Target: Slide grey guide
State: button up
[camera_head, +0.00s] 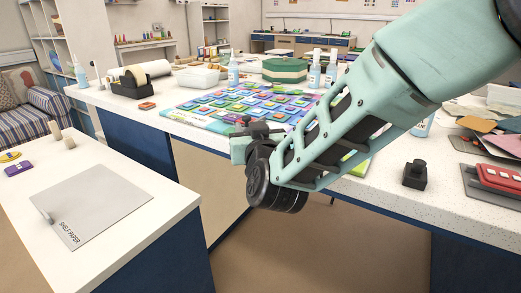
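A flat grey sheet (97,196) printed "SHELF PAPER" lies on the white-topped counter at the left. A small grey peg (47,216) stands at its left edge; I cannot tell whether the sheet or the peg is the grey guide. My gripper (240,134) is at the end of my pale green arm, at the front edge of the long counter, to the right of the grey sheet and well apart from it. The wrist and arm hide much of the gripper, and I cannot tell whether its fingers are open.
The long counter (115,101) holds a colourful tiled board (205,113), bottles, a green octagonal box (284,69) and a black stamp-like object (414,175). Wooden pegs (55,131) and a purple piece (18,169) sit behind the sheet. Floor shows between the counters.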

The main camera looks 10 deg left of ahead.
jog(key=v, duration=1)
jog(key=shift+s, duration=0.2)
jog(key=shift+d, duration=0.1)
jog(key=s+d+f+n+g+h, duration=0.1)
jog(key=s+d+f+g+h, duration=0.3)
jog(key=s+d+g, duration=0.55)
jog(key=s+d+f+n+g+h, duration=0.25)
jog(key=s+d+f+g, duration=0.35)
jog(key=s+d, duration=0.7)
notch_tip(320, 180, up, 17)
jog(key=w+d+p, duration=0.1)
jog(key=p, duration=1.4)
jog(key=shift+w+d+m+g+p, duration=0.2)
jog(key=shift+d+m+g+p, duration=0.1)
jog(key=shift+d+m+g, duration=0.15)
